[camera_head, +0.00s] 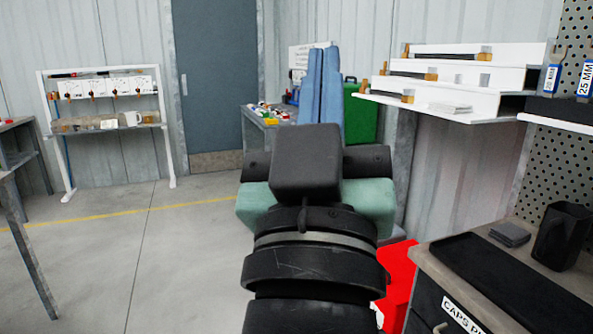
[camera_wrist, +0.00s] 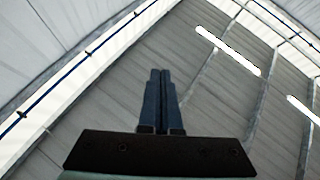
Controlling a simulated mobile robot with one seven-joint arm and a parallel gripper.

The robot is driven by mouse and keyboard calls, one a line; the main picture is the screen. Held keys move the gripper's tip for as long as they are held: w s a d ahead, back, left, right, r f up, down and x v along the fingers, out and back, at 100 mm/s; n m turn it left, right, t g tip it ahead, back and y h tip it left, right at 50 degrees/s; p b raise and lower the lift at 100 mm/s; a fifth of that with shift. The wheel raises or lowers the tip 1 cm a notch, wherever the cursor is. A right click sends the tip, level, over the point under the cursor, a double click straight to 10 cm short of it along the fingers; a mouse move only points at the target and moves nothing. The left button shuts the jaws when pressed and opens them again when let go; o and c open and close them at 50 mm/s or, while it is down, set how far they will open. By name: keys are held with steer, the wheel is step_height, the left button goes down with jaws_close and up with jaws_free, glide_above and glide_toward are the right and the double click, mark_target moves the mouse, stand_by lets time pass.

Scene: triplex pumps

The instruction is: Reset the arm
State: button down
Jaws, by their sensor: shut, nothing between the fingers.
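My gripper (camera_head: 322,62) points upward in the middle of the head view. Its two blue fingers are together, with nothing held between them. The wrist view shows the same closed fingers (camera_wrist: 160,88) against the roof of the hall. My arm rises from the bottom of the head view and hides part of what stands behind it.
White stepped shelves (camera_head: 440,92) hang above. A red box (camera_head: 398,285) is low beside my arm. A white rack (camera_head: 68,133) stands far left. Open floor (camera_head: 180,260) lies at left.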

steer(key=s+a+r+t+y, duration=0.2)
steer(key=s+r+y, duration=0.1)
steer(key=s+r, duration=0.25)
step_height(320, 180, up, 21)
steer(key=p, duration=2.2)
steer(key=shift+w, duration=0.15)
steer(key=shift+a, duration=0.1)
